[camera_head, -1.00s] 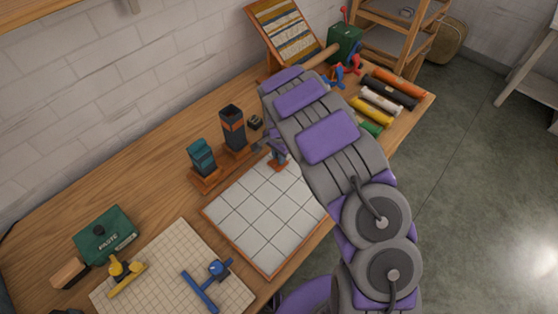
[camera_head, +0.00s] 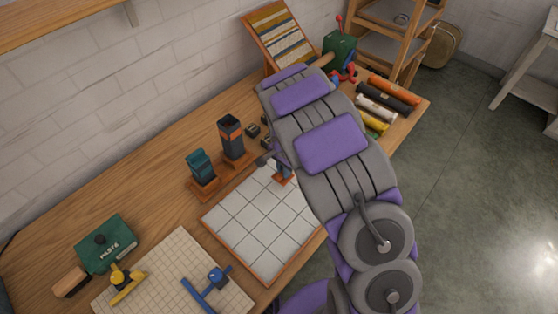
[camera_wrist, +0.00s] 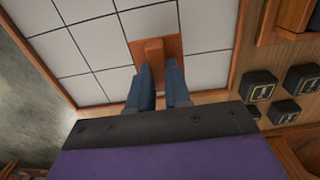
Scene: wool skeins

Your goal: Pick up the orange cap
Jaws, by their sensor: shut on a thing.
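The orange cap (camera_wrist: 154,48) is a flat square with a raised bar handle. In the wrist view it shows over the white tiled board (camera_wrist: 95,45). My gripper (camera_wrist: 159,72) is shut on its handle, one dark finger at each side. In the head view the cap (camera_head: 284,181) shows small under my gripper (camera_head: 282,168), at the far right part of the tiled board (camera_head: 262,225). My arm hides part of the board's right side. I cannot tell whether the cap touches the tiles.
Several black caps (camera_wrist: 260,86) lie beside the board. A teal tower (camera_head: 200,167) and a dark tower with an orange band (camera_head: 231,138) stand behind it. Rolled skeins (camera_head: 386,97) lie at the right end. A green box (camera_head: 106,244) stands at left; the back-left tabletop is clear.

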